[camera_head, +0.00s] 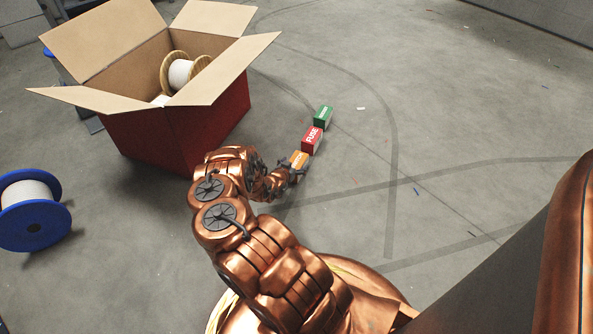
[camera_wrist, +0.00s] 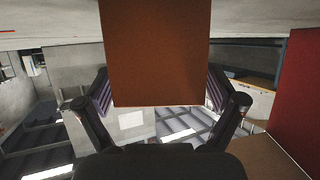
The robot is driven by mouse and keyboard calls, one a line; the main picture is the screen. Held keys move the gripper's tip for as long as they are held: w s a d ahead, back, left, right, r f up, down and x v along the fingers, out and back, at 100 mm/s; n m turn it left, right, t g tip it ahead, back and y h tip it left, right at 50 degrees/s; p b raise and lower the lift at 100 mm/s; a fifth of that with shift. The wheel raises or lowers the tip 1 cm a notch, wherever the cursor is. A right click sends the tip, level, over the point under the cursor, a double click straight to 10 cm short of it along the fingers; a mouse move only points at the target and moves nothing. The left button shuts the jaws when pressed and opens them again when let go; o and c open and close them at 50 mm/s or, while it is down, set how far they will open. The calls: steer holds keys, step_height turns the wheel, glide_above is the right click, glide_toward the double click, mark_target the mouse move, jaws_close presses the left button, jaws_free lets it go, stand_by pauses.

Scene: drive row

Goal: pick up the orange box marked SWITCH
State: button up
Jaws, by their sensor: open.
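The orange box (camera_head: 299,159) stands on the floor at the near end of a short row, partly hidden by my gripper (camera_head: 287,174). Its marking cannot be read here. In the wrist view a plain face of the orange box (camera_wrist: 155,55) fills the upper middle, between the two open fingers of my gripper (camera_wrist: 160,92). A finger stands on each side of the box; whether either touches it I cannot tell.
A red box marked FUSE (camera_head: 312,139) and a green box (camera_head: 323,116) continue the row behind the orange one. A large open red carton (camera_head: 180,132) holding a spool (camera_head: 181,73) stands left of my arm.

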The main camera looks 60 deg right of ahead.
steer(key=shift+w+d+f, duration=0.1)
steer(key=shift+d+f, duration=0.05)
steer(key=shift+d, duration=0.5)
steer(key=shift+a+f, duration=0.1)
jaws_close()
